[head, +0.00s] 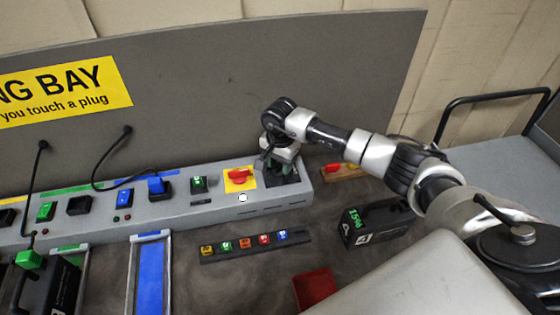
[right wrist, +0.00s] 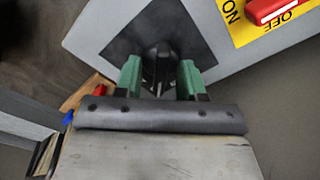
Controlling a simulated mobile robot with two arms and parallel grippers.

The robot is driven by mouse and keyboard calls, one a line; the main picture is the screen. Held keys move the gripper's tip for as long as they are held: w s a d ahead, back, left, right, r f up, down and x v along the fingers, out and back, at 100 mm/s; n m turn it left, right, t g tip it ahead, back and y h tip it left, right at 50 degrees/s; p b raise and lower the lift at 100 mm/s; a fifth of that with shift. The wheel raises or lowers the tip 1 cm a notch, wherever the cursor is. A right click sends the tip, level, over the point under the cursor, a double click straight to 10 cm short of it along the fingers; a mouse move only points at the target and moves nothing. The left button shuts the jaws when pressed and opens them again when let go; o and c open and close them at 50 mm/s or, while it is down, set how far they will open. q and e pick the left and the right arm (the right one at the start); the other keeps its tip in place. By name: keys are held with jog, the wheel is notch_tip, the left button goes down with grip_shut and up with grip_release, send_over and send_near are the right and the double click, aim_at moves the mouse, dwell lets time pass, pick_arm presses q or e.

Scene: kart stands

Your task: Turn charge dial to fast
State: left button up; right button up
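The charge dial is a black knob (right wrist: 160,62) on a dark square plate (right wrist: 122,48), which also shows at the right end of the grey charging console in the head view (head: 290,178). My right gripper (right wrist: 160,80) reaches down over it, with its green fingertips apart on either side of the knob. I cannot tell whether they touch it. In the head view the right gripper (head: 276,163) hides most of the dial. Dial markings are not readable. My left gripper is not in view.
A red switch (head: 238,175) on a yellow ON/OFF plate sits just left of the dial. Plugs and cables (head: 108,170) are further left. A 15% battery (head: 375,222), a strip of coloured blocks (head: 255,247) and a red tray (head: 315,289) lie in front. A grey panel (head: 250,85) rises behind.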

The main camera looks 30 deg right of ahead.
grip_shut()
